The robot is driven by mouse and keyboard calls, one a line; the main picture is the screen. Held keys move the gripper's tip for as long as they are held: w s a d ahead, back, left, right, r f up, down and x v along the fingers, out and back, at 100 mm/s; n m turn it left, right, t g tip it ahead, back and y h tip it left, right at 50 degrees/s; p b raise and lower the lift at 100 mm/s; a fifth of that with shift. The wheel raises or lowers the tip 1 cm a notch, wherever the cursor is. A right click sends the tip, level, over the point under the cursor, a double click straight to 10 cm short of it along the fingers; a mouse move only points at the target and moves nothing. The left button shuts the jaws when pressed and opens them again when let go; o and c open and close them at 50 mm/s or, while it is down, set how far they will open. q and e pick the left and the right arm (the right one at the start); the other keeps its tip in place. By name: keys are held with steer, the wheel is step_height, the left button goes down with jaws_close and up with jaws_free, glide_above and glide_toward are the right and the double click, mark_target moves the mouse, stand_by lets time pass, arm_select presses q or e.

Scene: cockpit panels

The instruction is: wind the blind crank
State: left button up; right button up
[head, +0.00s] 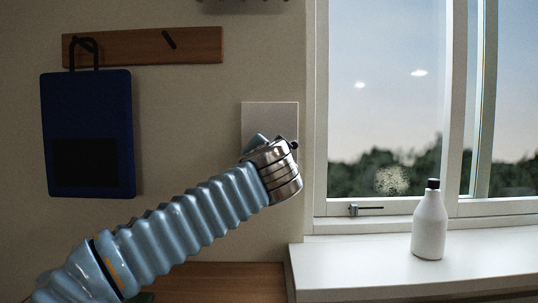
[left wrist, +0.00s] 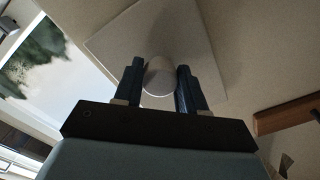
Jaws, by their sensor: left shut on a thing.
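A pale square plate (head: 270,114) is fixed on the wall left of the window, and it also shows in the left wrist view (left wrist: 112,42). A light grey round knob (left wrist: 159,77), which looks like the crank's handle, stands out in front of the plate. My left gripper (left wrist: 160,70) is shut on this knob, with one blue finger on each side of it. In the head view my left arm and its metal wrist cover the knob and most of the fingers. The crank's arm cannot be made out. My right gripper is not in view.
A white bottle with a black cap (head: 429,226) stands on the window sill (head: 470,264) at right. The window (head: 388,90) has a small latch (head: 356,209). A dark blue bag (head: 88,130) hangs from a wooden rail (head: 190,45) at left.

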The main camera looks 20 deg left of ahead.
arm_select(q)
steer(key=shift+m, duration=0.5)
steer(key=m+p, duration=0.2)
steer(key=m, duration=1.1)
steer(key=shift+m+p, duration=0.3)
steer(key=shift+m, duration=0.1)
steer(key=shift+d+m, duration=0.1)
steer(key=shift+m, duration=2.8)
steer(key=o, duration=0.9)
steer(key=shift+o, duration=0.7)
steer(key=shift+r, duration=0.1)
